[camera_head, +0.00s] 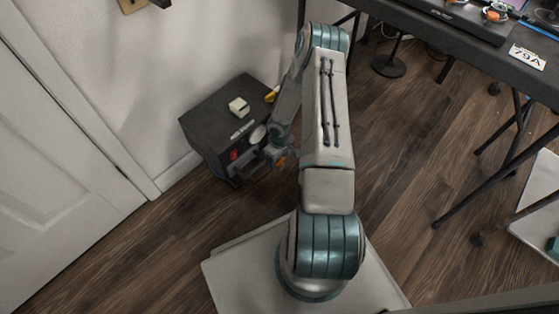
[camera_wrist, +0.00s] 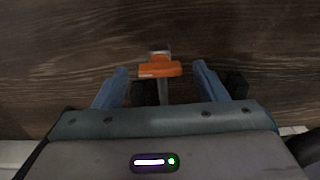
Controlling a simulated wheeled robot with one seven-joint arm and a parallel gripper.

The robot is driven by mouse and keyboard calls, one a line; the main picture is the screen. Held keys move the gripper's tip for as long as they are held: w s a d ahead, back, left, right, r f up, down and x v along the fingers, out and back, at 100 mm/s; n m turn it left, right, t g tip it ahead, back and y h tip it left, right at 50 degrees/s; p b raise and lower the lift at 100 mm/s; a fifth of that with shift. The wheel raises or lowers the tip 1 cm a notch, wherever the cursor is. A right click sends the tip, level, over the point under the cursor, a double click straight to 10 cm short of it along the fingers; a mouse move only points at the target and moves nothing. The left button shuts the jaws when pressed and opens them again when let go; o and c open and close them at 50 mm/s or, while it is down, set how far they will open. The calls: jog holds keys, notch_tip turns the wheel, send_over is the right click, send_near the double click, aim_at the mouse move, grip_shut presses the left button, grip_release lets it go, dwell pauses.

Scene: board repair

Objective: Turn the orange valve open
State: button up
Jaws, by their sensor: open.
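The orange valve (camera_wrist: 160,69) shows in the wrist view just beyond my gripper (camera_wrist: 161,78), with its orange handle lying crosswise on a grey metal stem. The handle is roughly centred between the two blue fingers, at about the height of their tips. The fingers are spread apart and I cannot tell whether either touches the handle. In the head view, my gripper (camera_head: 281,157) is low at the front of a dark box (camera_head: 207,125), and a small bit of the orange valve (camera_head: 281,162) shows beside it. My arm hides part of the box's right side.
A white door (camera_head: 60,160) is at left. A dark table (camera_head: 470,35) with thin legs stands at right.

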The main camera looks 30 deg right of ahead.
jog(key=shift+f, duration=0.25)
jog(key=c, duration=1)
jog(key=shift+n, duration=0.3)
jog(key=n+p, duration=0.1)
jog(key=n, duration=0.1)
jog(key=shift+r+n, duration=0.1)
jog(key=shift+n, duration=0.3)
jog(key=shift+n+p, duration=0.85)
jog(key=shift+n, duration=1.15)
